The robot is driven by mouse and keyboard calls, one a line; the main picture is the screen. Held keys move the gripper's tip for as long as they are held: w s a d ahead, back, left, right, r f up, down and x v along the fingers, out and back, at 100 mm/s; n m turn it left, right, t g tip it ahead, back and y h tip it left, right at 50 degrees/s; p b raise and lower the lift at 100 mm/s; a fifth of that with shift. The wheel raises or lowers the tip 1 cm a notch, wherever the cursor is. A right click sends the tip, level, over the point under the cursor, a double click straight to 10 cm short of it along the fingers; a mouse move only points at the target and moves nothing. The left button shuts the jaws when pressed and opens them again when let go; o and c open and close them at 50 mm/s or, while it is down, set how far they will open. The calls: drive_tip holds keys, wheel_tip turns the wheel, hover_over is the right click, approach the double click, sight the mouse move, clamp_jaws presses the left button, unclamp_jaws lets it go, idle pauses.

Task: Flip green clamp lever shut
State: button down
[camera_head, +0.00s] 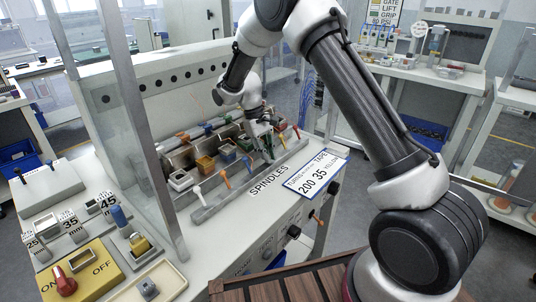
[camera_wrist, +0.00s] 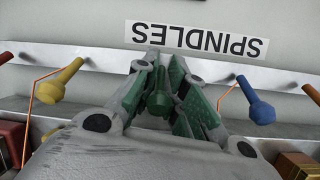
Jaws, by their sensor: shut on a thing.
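The green clamp lever (camera_wrist: 158,103) shows in the wrist view between the two fingers of my gripper (camera_wrist: 157,85), pointing toward the camera. The fingers have dark green faces and are closed around the lever. In the head view my gripper (camera_head: 262,148) is down at the row of levers on the spindle rail, and it mostly hides the green lever there. The lever's base is partly hidden by the fingertips.
A yellow lever (camera_wrist: 60,80) and a blue lever (camera_wrist: 256,101) flank it closely on the same rail, with thin orange wire beside them. Orange (camera_head: 226,181) and white (camera_head: 198,193) levers stand farther along. The SPINDLES label (camera_head: 269,181) lies on clear panel in front.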

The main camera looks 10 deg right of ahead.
drive_tip(key=shift+w+a+r, duration=0.1)
drive_tip(key=shift+w+r, duration=0.1)
drive_tip(key=c, duration=1.8)
unclamp_jaws()
drive_tip(key=shift+o, duration=1.2)
drive_tip(key=shift+s, duration=0.1)
drive_tip(key=v, duration=1.2)
